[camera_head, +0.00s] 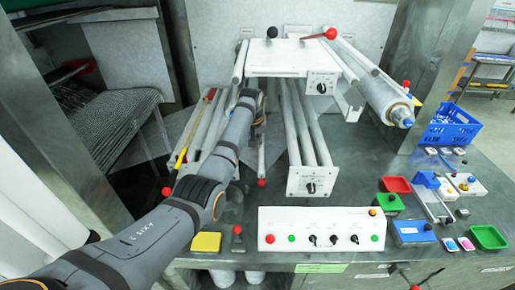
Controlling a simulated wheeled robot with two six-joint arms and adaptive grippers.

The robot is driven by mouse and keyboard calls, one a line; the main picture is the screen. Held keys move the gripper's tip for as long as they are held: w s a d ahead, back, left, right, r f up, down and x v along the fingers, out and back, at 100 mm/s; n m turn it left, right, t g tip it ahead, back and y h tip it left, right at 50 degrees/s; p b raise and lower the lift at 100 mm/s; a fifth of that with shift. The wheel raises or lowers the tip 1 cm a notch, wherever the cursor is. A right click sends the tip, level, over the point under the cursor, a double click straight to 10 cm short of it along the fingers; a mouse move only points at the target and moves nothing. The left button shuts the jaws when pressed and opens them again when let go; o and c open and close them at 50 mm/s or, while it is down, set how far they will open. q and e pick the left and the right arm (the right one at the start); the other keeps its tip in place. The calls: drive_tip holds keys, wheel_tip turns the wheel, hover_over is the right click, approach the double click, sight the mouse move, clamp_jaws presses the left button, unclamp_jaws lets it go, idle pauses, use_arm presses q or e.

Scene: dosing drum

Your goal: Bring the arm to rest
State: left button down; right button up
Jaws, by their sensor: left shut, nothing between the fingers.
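My left arm reaches in from the lower left across the front of the machine. My left gripper (259,118) is at its far end, beside the left side of the white roller frame (285,60). It is small and partly hidden by my own wrist. It is shut and holds nothing. I cannot tell whether it touches the frame or the rollers. My right gripper is not in view.
A control panel (322,231) with buttons and knobs stands at the bench front. A large roller (385,95) juts out at upper right. A blue crate (450,130), red tray (396,185) and green tray (488,237) are at right. A metal post stands far left.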

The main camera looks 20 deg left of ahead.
use_arm(q)
drive_tip(key=shift+w+f, duration=0.1)
drive_tip(key=shift+f, duration=0.05)
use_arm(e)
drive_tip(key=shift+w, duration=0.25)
